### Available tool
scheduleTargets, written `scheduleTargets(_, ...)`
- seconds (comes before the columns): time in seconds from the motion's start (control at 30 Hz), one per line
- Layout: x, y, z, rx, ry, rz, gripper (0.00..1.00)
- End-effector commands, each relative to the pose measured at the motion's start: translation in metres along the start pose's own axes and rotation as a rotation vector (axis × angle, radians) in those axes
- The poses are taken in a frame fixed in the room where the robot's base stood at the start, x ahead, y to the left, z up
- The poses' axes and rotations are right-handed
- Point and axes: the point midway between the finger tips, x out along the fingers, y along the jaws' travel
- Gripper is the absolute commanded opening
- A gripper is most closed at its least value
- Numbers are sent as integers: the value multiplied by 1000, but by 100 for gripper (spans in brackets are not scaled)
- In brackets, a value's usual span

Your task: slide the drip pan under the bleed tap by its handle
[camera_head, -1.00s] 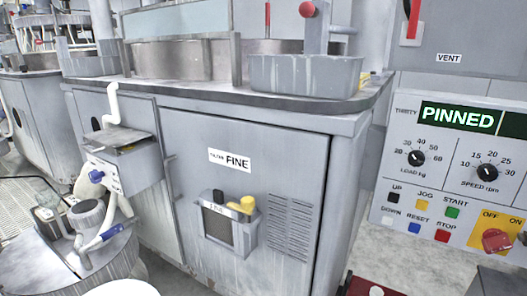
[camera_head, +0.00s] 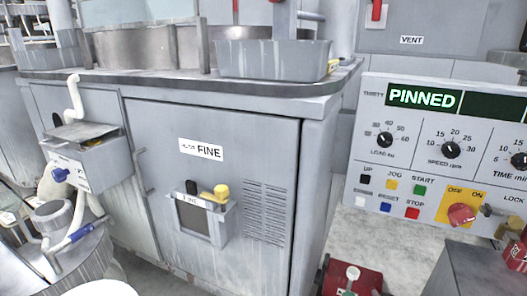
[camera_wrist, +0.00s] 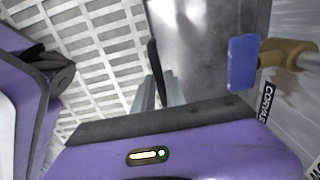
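I cannot pick out the drip pan or its handle for certain in either view. A blue lever (camera_wrist: 242,62) on a brass-coloured stem shows at the right of the wrist view; it may be the bleed tap, but I cannot be sure. My gripper (camera_wrist: 160,88) seems to show as narrow grey fingers near the middle of the wrist view, apart from the blue lever. Nothing is clearly seen between the fingers, and their opening cannot be read. My gripper does not show in the head view.
A grey cabinet marked FINE (camera_head: 230,220) fills the middle. A control panel (camera_head: 440,150) reads PINNED at right. A red object (camera_head: 340,282) is on the floor at bottom right. A drum (camera_head: 75,262) with a blue-gripped lever stands at lower left. Grating floor (camera_wrist: 95,50) shows in the wrist view.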

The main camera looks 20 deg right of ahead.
Motion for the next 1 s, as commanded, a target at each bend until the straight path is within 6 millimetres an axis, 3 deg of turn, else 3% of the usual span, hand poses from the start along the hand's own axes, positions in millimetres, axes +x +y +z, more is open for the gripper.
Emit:
scheduleTargets(0.03,0,0,0,0,0,0,28)
scheduleTargets(0.1,0,0,0,0,0,0,38)
scheduleTargets(0.47,-5,1,0,0,-1,2,38)
scheduleTargets(0.8,-56,0,0,-2,1,0,38)
scheduleTargets(1.0,-75,0,0,-1,0,1,38)
